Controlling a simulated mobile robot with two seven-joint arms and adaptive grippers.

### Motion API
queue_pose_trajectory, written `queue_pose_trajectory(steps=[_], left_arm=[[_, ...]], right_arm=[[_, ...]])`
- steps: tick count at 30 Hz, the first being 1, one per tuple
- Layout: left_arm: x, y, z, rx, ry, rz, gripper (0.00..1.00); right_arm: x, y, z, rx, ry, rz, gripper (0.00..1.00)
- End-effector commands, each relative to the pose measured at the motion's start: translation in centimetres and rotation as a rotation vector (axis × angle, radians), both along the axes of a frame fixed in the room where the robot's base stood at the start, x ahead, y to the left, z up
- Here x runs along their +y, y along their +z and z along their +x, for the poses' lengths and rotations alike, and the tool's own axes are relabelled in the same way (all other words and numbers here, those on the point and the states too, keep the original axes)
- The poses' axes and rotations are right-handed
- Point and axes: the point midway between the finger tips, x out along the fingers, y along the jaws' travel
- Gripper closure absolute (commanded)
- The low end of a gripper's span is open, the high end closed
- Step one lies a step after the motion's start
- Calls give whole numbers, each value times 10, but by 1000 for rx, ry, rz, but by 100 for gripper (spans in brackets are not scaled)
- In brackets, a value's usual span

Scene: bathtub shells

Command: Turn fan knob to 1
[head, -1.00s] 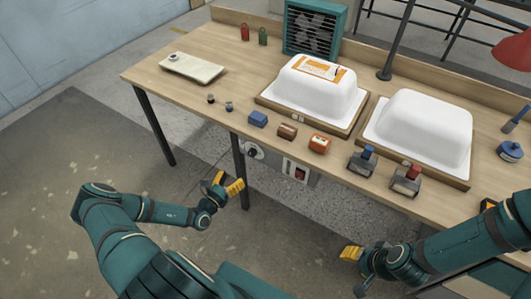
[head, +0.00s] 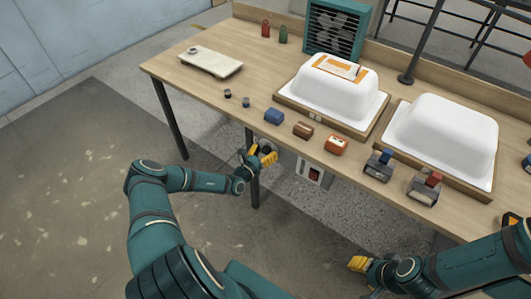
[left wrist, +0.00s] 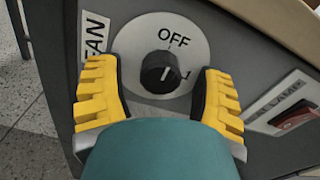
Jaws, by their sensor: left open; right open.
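The black fan knob (left wrist: 162,72) sits on a round white dial plate (left wrist: 135,42) marked OFF at the top, with a FAN label (left wrist: 95,40) to its left. Where its pointer aims is hard to make out, and a mark at the plate's lower right is only partly readable. My left gripper (left wrist: 162,78) is open, one yellow finger on each side of the knob with gaps between. In the head view my left gripper (head: 263,157) is at the panel under the table edge, partly covering the knob. My right gripper (head: 358,264) is open and empty, low in front of the table.
A red lamp switch (left wrist: 293,117) is right of the dial on the same grey panel (left wrist: 260,60). Above, the wooden table (head: 215,95) holds two white tub shells (head: 335,92) (head: 440,133), several small blocks and tools along its front, and a teal fan (head: 333,32) behind.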

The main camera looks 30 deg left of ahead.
Motion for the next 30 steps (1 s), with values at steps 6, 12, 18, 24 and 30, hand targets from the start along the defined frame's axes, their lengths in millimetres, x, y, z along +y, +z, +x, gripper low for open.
queue_pose_trajectory(steps=[6,12,18,24,30], left_arm=[[0,0,1,0,0,0,32],[0,0,1,0,0,0,76],[0,0,1,1,0,2,100],[0,1,1,-1,0,30,100],[0,3,1,-8,-1,128,100]], right_arm=[[0,0,0,1,0,0,53],[0,0,0,0,0,0,53],[0,0,0,0,0,0,53],[0,5,1,-2,-2,0,53],[-1,18,5,-11,-8,-2,53]])
